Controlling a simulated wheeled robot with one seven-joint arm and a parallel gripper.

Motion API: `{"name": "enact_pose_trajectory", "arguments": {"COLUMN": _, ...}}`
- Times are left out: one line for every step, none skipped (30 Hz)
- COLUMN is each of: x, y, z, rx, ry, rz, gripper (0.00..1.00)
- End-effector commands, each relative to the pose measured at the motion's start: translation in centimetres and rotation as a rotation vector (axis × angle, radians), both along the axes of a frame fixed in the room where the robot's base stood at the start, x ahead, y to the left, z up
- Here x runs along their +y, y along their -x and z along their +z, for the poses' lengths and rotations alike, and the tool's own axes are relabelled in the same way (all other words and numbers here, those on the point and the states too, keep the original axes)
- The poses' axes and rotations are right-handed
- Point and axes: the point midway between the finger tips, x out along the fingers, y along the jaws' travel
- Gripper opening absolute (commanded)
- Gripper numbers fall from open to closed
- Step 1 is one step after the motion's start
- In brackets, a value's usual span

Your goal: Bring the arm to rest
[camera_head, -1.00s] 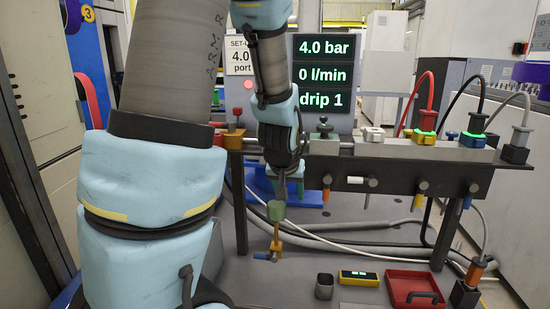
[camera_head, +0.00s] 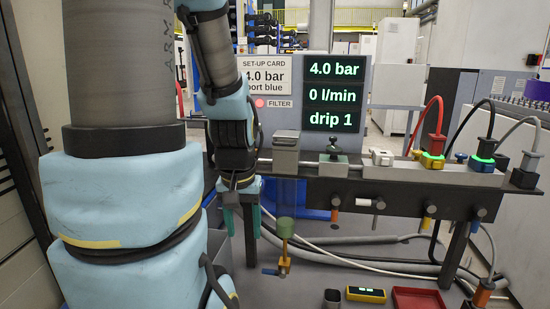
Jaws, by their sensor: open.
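My arm, pale blue and grey, fills the left of the head view, with its forearm reaching down beside the filter. My gripper (camera_head: 242,228) points down with its two fingers apart and nothing between them. It hangs just left of the filter (camera_head: 286,152), which has a grey head, a see-through bowl and a green piece (camera_head: 285,228) low down. I see a gap in the picture between the fingers and the bowl, but cannot tell the depth.
A display (camera_head: 335,95) reads 4.0 bar, 0 l/min, drip 1. A set-up card (camera_head: 263,76) is partly covered.

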Motion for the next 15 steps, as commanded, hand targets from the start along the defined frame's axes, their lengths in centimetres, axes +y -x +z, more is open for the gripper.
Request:
{"name": "enact_pose_trajectory", "arguments": {"x": 0.0, "y": 0.0, "z": 2.3, "rx": 0.000, "ry": 0.000, "rz": 0.000, "gripper": 0.57}}
{"name": "enact_pose_trajectory", "arguments": {"x": 0.0, "y": 0.0, "z": 3.1, "rx": -0.001, "ry": 0.000, "rz": 0.000, "gripper": 0.57}}
{"name": "enact_pose_trajectory", "arguments": {"x": 0.0, "y": 0.0, "z": 4.3, "rx": -0.001, "ry": 0.000, "rz": 0.000, "gripper": 0.57}}
{"name": "enact_pose_trajectory", "arguments": {"x": 0.0, "y": 0.0, "z": 5.1, "rx": -0.001, "ry": 0.000, "rz": 0.000, "gripper": 0.57}}
{"name": "enact_pose_trajectory", "arguments": {"x": 0.0, "y": 0.0, "z": 6.2, "rx": -0.001, "ry": 0.000, "rz": 0.000, "gripper": 0.57}}
{"name": "enact_pose_trajectory", "arguments": {"x": 0.0, "y": 0.0, "z": 7.5, "rx": -0.001, "ry": 0.000, "rz": 0.000, "gripper": 0.57}}
{"name": "enact_pose_trajectory", "arguments": {"x": 0.0, "y": 0.0, "z": 8.4, "rx": -0.001, "ry": 0.000, "rz": 0.000, "gripper": 0.57}}
{"name": "enact_pose_trajectory", "arguments": {"x": 0.0, "y": 0.0, "z": 9.4, "rx": -0.001, "ry": 0.000, "rz": 0.000, "gripper": 0.57}}
{"name": "enact_pose_trajectory", "arguments": {"x": 0.0, "y": 0.0, "z": 10.5, "rx": -0.001, "ry": 0.000, "rz": 0.000, "gripper": 0.57}}
{"name": "enact_pose_trajectory", "arguments": {"x": 0.0, "y": 0.0, "z": 11.2, "rx": -0.001, "ry": 0.000, "rz": 0.000, "gripper": 0.57}}
{"name": "enact_pose_trajectory", "arguments": {"x": 0.0, "y": 0.0, "z": 11.9, "rx": -0.001, "ry": 0.000, "rz": 0.000, "gripper": 0.57}}
{"name": "enact_pose_trajectory", "arguments": {"x": 0.0, "y": 0.0, "z": 12.7, "rx": -0.001, "ry": 0.000, "rz": 0.000, "gripper": 0.57}}
{"name": "enact_pose_trajectory", "arguments": {"x": 0.0, "y": 0.0, "z": 13.3, "rx": -0.001, "ry": 0.000, "rz": 0.000, "gripper": 0.57}}
{"name": "enact_pose_trajectory", "arguments": {"x": 0.0, "y": 0.0, "z": 13.7, "rx": -0.001, "ry": 0.000, "rz": 0.000, "gripper": 0.57}}
{"name": "enact_pose_trajectory", "arguments": {"x": 0.0, "y": 0.0, "z": 14.2, "rx": -0.001, "ry": 0.000, "rz": 0.000, "gripper": 0.57}}
